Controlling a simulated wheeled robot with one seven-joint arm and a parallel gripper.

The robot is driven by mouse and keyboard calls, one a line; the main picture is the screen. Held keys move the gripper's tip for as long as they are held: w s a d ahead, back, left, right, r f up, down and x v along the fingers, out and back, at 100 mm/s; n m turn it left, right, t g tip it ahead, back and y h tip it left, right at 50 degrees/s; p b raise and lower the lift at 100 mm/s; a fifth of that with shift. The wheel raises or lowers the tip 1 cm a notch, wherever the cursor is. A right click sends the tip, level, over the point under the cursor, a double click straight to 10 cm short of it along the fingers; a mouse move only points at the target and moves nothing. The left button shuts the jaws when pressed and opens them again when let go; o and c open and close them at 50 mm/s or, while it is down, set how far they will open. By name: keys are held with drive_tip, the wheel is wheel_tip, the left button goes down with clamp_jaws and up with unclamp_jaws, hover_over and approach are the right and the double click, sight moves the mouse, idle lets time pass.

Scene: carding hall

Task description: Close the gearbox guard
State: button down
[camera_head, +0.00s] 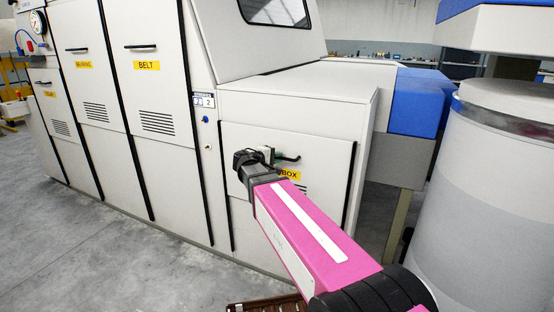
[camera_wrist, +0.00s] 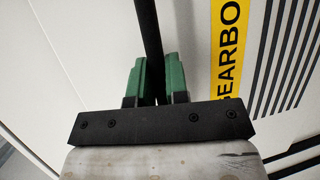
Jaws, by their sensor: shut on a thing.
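The gearbox guard (camera_head: 320,160) is a cream panel low on the machine's near end, with a black handle (camera_head: 288,157), vent slots and a yellow label partly hidden by my arm. In the wrist view, the label (camera_wrist: 228,50) reads "GEARBO". My gripper (camera_head: 267,155) is at the handle's left part. The wrist view shows its green fingers (camera_wrist: 159,82) shut on the black handle bar (camera_wrist: 149,35), one on each side. The guard looks about in line with the machine's face; I cannot tell whether a small gap remains at its edges.
The belt door (camera_head: 153,90) and other cream doors run along the left. A large pale cylinder (camera_head: 490,190) stands close on the right. Blue covers (camera_head: 418,100) sit behind the gearbox housing. A brown slatted object (camera_head: 268,304) lies at the bottom edge. Grey floor (camera_head: 110,250) is free at left.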

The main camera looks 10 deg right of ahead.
drive_tip(key=c, duration=1.1)
unclamp_jaws()
drive_tip(key=shift+r, duration=0.25)
drive_tip(key=v, duration=1)
drive_tip(key=shift+s+a+r, duration=0.1)
drive_tip(key=shift+s+a, duration=0.1)
drive_tip(key=shift+a, duration=0.15)
drive_tip(key=s+d+f+m+g+y, duration=0.1)
drive_tip(key=s+d+f+g+y, duration=0.2)
drive_tip(key=f, duration=0.5)
drive_tip(key=s+d+f+m+g+y, duration=0.1)
drive_tip(key=s+d+f+g+y, duration=0.15)
drive_tip(key=d+f, duration=0.4)
drive_tip(key=s+f+m+g+y, duration=0.1)
drive_tip(key=s+f+y, duration=0.1)
drive_tip(key=s+f, duration=0.1)
drive_tip(key=s+f+m+y, duration=0.2)
drive_tip(key=s+f+y, duration=0.1)
drive_tip(key=f, duration=0.3)
drive_tip(key=s+a+f+m+g+y, duration=0.1)
drive_tip(key=s+f+m+y, duration=0.1)
drive_tip(key=s+f+y, duration=0.1)
drive_tip(key=shift+s+f+g, duration=0.35)
drive_tip(key=shift+s+f, duration=0.2)
drive_tip(key=shift+f, duration=0.3)
